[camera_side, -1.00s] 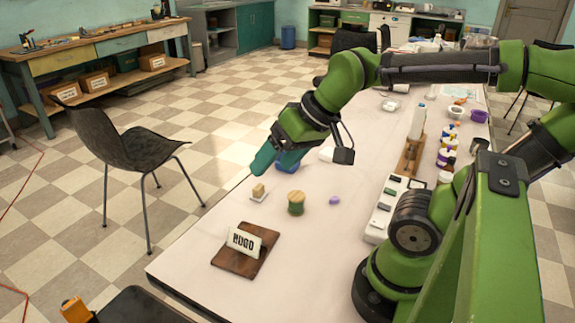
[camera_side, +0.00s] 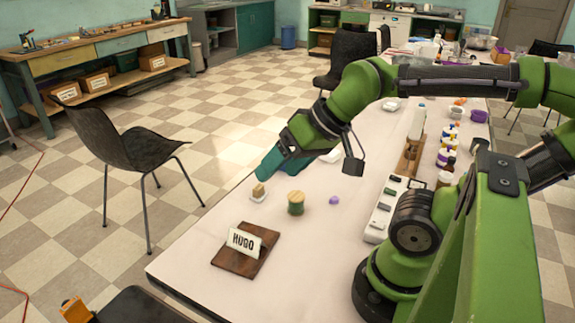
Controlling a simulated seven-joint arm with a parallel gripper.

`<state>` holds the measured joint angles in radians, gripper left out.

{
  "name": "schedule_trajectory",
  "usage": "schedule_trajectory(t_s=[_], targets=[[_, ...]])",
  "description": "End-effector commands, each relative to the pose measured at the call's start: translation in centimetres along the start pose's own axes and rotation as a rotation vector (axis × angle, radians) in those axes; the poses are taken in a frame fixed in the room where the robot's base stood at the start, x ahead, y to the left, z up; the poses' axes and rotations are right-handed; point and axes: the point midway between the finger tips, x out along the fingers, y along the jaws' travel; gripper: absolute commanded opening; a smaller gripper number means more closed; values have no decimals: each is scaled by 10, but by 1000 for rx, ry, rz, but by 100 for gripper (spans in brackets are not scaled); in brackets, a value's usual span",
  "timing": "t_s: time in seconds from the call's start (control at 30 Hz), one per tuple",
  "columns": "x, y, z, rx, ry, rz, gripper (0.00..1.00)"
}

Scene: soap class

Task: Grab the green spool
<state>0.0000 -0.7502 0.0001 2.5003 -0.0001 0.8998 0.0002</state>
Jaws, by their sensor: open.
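The green spool (camera_side: 296,204) stands upright on the white table, with a pale wooden top and a green body. My gripper (camera_side: 266,178) has teal fingers that point down and to the left. In the picture the fingers are up and to the left of the spool, behind it and apart from it. They are open, and I see nothing between them.
A brown board with a "HUGO" sign (camera_side: 243,243) lies in front of the spool. A small purple object (camera_side: 334,200) lies to its right. A white tray (camera_side: 382,212) and several bottles line the right side. The table's left edge is near the gripper.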

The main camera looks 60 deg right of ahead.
Motion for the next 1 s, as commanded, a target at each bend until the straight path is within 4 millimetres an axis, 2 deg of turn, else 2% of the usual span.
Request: schedule_trajectory(t_s=[0.3,0.47,0.57,0.67,0.9,1.0], targets=[[0,1,-1,5,-1,4,72],[16,19,-10,69,-51,64,72],[30,42,-27,98,-116,137,72],[45,73,-47,65,-209,213,72],[70,154,-78,-134,-469,308,72],[72,174,-86,-248,-551,304,72]])
